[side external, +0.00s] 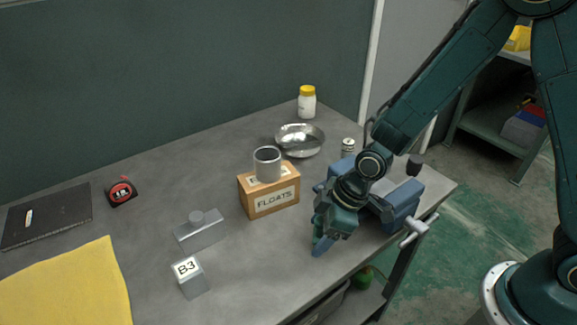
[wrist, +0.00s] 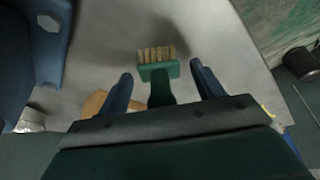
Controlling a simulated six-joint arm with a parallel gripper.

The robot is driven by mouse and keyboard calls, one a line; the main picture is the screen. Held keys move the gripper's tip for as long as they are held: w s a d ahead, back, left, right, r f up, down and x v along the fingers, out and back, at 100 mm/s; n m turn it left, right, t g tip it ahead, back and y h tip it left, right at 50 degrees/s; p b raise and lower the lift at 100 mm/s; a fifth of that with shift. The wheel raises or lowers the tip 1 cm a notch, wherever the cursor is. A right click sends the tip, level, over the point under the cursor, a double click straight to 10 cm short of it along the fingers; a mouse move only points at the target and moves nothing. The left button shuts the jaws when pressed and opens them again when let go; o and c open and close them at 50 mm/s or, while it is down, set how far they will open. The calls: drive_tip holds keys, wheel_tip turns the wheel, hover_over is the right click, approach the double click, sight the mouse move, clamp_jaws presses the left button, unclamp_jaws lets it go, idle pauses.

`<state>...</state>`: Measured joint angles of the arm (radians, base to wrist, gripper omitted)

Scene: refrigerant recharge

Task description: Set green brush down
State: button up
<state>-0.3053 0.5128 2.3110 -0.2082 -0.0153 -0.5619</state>
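The green brush (wrist: 160,71) shows in the wrist view with its tan bristles pointing away from my gripper. Its handle runs back between the two blue fingers of my gripper (wrist: 163,82). There is a visible gap between the handle and each finger, so my gripper is open around it. The brush appears at the grey bench top, but I cannot tell for certain that it touches. In the side view my gripper (side external: 320,243) points down near the bench's front edge, and the brush cannot be made out there.
A blue vise (side external: 402,203) stands just right of my gripper. A FLOATS box (side external: 270,198) with a grey cup (side external: 267,164) on it is to the left. A metal bowl (side external: 300,140) and a yellow-lidded jar (side external: 307,103) are behind. The B3 block (side external: 190,278) is front left.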

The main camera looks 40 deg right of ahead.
drive_tip(key=shift+r, duration=0.15)
drive_tip(key=v, duration=1.2)
idle(0.5)
idle(0.5)
drive_tip(key=s+d+r+m+t+h, duration=0.2)
drive_tip(key=s+d+r+m+h, duration=0.1)
drive_tip(key=s+d+r+m, duration=0.7)
drive_tip(key=s+d+r, duration=0.3)
drive_tip(key=s, duration=0.2)
drive_tip(key=shift+s+d+r+t, duration=0.15)
drive_tip(key=shift+d+r+t, duration=0.1)
drive_tip(key=shift+r+t, duration=0.15)
